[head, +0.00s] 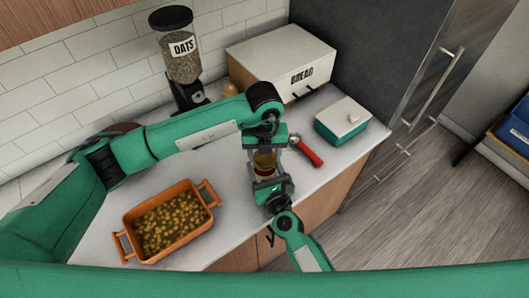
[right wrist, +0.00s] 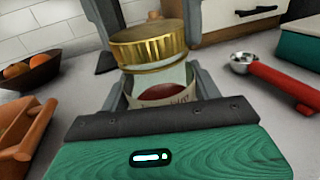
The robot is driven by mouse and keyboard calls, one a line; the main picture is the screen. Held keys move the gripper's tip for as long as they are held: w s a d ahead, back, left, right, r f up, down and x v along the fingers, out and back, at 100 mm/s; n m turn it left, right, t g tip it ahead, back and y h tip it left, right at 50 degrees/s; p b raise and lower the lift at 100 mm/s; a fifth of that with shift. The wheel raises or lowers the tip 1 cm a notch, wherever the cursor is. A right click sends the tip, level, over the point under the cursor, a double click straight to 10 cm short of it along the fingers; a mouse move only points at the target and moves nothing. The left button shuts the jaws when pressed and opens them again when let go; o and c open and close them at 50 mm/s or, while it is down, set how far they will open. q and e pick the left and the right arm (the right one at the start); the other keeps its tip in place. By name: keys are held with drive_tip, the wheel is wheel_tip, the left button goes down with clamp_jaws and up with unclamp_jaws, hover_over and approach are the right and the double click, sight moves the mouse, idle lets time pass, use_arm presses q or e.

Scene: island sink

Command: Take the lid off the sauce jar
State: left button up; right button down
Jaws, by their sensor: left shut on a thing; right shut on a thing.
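The sauce jar (right wrist: 163,98) is clear glass with red sauce and a pale label. It stands between the fingers of my right gripper (right wrist: 160,88), which is shut on it. The gold ribbed lid (right wrist: 148,46) is above the jar's glass neck. My left gripper (head: 265,158) comes down from above and is shut on the lid, one finger on each side. In the head view the lid (head: 264,163) and jar (head: 263,173) are partly hidden by both grippers. I cannot tell whether the lid still touches the jar's rim.
An orange baking dish (head: 180,249) of yellowish pieces is to the left. A red-handled scoop (head: 308,153) and a green box with white lid (head: 342,121) are to the right. The bread box (head: 282,62) and oats dispenser (head: 180,50) stand behind.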

sight(264, 157)
use_arm(q)
drive_tip(key=n, duration=0.5)
use_arm(e)
drive_tip(key=shift+f, duration=0.1)
use_arm(q)
drive_tip(key=n, duration=0.6)
drive_tip(key=shift+r, duration=0.15)
drive_tip(key=shift+r, duration=0.95)
drive_tip(key=shift+r, duration=2.05)
use_arm(e)
drive_tip(key=shift+c, duration=1.2)
unclamp_jaws()
